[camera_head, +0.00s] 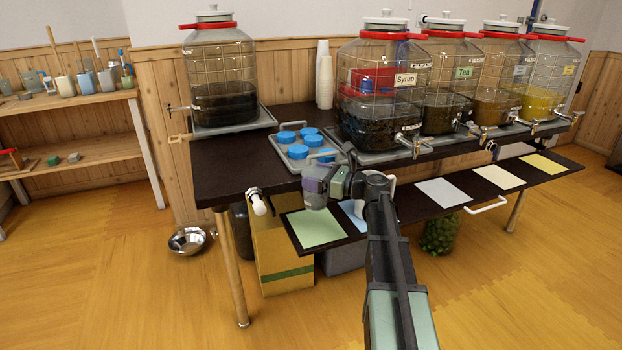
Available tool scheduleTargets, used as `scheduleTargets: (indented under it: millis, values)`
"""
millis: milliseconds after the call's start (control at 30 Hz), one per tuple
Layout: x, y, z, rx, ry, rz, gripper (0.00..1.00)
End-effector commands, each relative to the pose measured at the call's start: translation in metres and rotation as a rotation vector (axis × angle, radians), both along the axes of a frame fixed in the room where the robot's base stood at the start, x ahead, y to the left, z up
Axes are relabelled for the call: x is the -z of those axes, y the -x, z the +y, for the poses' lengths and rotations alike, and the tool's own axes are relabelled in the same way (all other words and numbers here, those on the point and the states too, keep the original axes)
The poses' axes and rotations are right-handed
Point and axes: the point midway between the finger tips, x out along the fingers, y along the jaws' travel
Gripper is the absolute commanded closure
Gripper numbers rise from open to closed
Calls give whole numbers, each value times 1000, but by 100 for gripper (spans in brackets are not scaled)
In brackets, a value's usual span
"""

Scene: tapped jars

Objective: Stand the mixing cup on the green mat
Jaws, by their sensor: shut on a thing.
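The green mat (313,231) lies flat at the left end of the dark shelf along the table's front. My gripper (320,186) is shut on the mixing cup (315,199), a small greyish see-through cup. The cup looks upright, over the far right part of the green mat and near the blue mat. I cannot tell whether its base touches anything. The gripper hides part of the cup.
A light-blue mat (353,214) lies right of the green one, partly behind my arm. White, cream and yellow mats follow. A tray with blue-lidded jars (297,143) and big tapped jars (384,95) stand behind.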

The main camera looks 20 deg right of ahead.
Motion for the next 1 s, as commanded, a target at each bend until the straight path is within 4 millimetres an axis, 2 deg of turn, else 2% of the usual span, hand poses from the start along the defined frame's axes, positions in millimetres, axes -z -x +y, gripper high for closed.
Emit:
scheduleTargets:
  millis: [33, 333, 467, 900, 1000]
  values:
    - [9, 0, -1, 4, 0, 0, 49]
    - [5, 0, -1, 6, 0, 0, 49]
    - [9, 0, -1, 6, 0, 0, 49]
    - [57, 0, -1, 6, 0, 0, 49]
    - [63, 0, -1, 6, 0, 0, 49]
